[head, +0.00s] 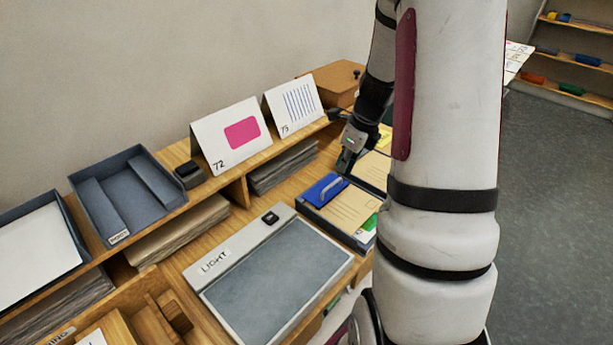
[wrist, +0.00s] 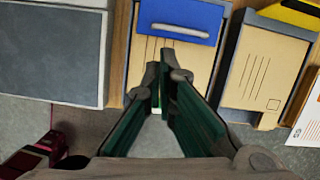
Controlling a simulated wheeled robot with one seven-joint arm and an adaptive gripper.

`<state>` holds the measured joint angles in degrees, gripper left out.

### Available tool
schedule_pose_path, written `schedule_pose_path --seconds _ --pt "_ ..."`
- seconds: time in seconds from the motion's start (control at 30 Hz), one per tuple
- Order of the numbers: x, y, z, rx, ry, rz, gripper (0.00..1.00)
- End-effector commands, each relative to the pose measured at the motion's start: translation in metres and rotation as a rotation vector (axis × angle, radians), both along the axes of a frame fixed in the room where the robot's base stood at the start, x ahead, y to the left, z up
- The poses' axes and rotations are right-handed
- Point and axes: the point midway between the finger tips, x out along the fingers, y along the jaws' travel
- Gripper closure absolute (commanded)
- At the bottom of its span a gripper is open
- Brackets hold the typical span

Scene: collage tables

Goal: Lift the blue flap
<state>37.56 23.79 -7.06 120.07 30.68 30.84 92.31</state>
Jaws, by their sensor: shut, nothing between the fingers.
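The blue flap (head: 325,189) lies flat across the far end of a grey tray holding tan card, and a pale bar handle runs across it. In the wrist view the blue flap (wrist: 190,14) is at the top, with its handle (wrist: 180,32) along its lower edge. My gripper (head: 344,165) is shut and empty, just to the right of the flap in the head view. In the wrist view my gripper (wrist: 163,76) points toward the flap, its fingertips over the tan card below the handle and apart from it. The flap's underside is hidden.
A light panel (head: 275,282) lies left of the flap's tray. Another tray with a yellow flap (wrist: 298,12) is to its right. Picture cards (head: 231,137) and a grey tray (head: 125,195) stand on the raised shelf behind. My arm hides part of the table's right side.

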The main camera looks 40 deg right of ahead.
Motion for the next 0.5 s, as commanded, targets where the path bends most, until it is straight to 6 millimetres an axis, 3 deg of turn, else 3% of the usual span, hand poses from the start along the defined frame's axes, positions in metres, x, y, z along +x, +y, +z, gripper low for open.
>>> schedule_pose_path --seconds 0.1,0.2,0.37,0.5 --pt "-0.006 -0.019 -0.018 0.028 0.016 -0.132 1.00" --pt "-0.008 -0.025 -0.026 0.037 0.020 -0.179 1.00" --pt "-0.005 -0.025 -0.040 0.040 0.022 -0.185 1.00" --pt "0.000 -0.023 -0.063 0.040 0.023 -0.184 1.00"
